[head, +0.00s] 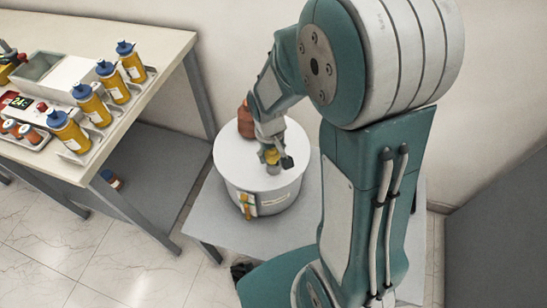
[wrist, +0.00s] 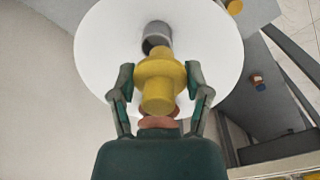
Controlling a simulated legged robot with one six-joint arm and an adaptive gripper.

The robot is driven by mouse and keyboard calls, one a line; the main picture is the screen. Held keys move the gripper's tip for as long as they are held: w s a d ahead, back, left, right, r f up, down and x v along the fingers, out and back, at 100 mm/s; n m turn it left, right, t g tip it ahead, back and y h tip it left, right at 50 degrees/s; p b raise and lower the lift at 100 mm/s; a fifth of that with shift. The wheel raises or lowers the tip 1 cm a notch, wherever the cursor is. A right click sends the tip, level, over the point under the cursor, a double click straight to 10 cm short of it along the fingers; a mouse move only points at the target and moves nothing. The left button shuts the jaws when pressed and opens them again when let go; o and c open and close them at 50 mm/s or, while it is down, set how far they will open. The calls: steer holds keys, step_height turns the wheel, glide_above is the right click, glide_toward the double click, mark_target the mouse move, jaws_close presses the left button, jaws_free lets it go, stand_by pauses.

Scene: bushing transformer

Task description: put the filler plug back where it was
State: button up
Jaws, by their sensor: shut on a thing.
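The yellow filler plug (wrist: 158,80) is between the two fingers of my gripper (wrist: 159,84), which is shut on it. In the head view the plug (head: 271,156) shows at the end of my gripper (head: 275,160), over the white top of the drum-shaped transformer (head: 238,160). In the wrist view a grey round filler neck (wrist: 157,36) with a dark opening is just beyond the plug, on the white lid (wrist: 105,40). The plug looks apart from the neck; the exact gap is hard to tell.
A reddish-brown bushing (head: 246,121) stands on the lid's back edge, close to my arm. A yellow fitting (head: 246,206) sticks out of the drum's front side. The drum rests on a grey table (head: 212,230). A workbench (head: 150,35) with several yellow bottles stands at left.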

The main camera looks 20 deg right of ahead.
mark_target(273, 162)
steer(key=shift+w+d+f, duration=0.15)
steer(key=shift+w+f, duration=0.25)
steer(key=shift+f, duration=0.25)
steer(key=shift+w+d+f, duration=0.1)
steer(key=shift+d+f, duration=0.05)
steer(key=shift+f, duration=0.7)
steer(key=shift+d+f, duration=0.1)
steer(key=shift+f, duration=0.7)
steer(key=shift+a+f, duration=0.1)
steer(key=shift+f, duration=0.5)
steer(key=o, duration=1.1)
steer(key=shift+c, duration=0.2)
steer(key=r, duration=1.3)
steer(key=shift+a+r, duration=0.25)
steer(key=s+r+m+t, duration=0.1)
steer(key=s+r+t, duration=0.4)
steer(key=s+r, duration=0.9)
steer(key=shift+d+m+t+y, duration=0.3)
steer(key=shift+m, duration=0.1)
